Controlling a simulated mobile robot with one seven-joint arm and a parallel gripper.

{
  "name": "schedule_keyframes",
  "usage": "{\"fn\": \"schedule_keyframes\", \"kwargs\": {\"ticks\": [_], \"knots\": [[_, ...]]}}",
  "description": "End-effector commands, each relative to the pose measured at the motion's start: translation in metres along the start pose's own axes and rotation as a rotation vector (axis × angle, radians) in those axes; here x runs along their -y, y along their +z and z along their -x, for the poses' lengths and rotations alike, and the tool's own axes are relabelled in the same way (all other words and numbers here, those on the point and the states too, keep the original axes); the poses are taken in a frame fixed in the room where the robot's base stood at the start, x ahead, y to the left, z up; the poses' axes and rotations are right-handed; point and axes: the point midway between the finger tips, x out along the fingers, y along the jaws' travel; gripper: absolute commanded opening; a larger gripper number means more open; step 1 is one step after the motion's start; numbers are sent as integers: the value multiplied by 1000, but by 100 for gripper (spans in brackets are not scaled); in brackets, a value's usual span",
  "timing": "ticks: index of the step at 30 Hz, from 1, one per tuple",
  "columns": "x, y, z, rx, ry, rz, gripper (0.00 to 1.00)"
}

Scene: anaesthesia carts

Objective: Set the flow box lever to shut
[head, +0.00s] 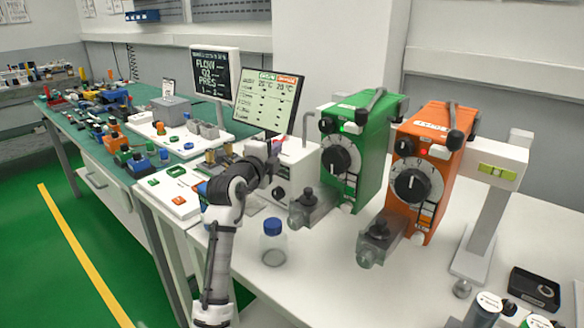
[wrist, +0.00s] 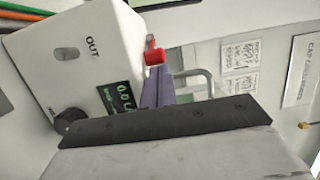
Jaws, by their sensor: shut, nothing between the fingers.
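The flow box is a white box (head: 298,168) behind my arm in the head view. In the wrist view the flow box (wrist: 85,50) fills the upper left, with an OUT label, a dark knob and a lit display. Its red lever (wrist: 155,54) shows at the box's right edge, just past my fingertips. In the head view my gripper (head: 272,150) is beside the box.
A blue-capped bottle (head: 272,244) stands in front of the box. Green (head: 362,150) and orange (head: 425,175) vaporizers stand to the right. Two screens (head: 268,98) rise behind. A white tray (head: 178,190) with coloured parts lies to the left.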

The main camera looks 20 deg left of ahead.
Motion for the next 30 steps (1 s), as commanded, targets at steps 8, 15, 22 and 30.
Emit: {"fn": "schedule_keyframes", "kwargs": {"ticks": [8,15,22,30], "knots": [[-5,22,1,-1,1,0,0],[-3,35,0,-2,3,0,0],[-1,40,-1,-2,2,0,0],[0,41,-2,-2,2,0,0]]}}
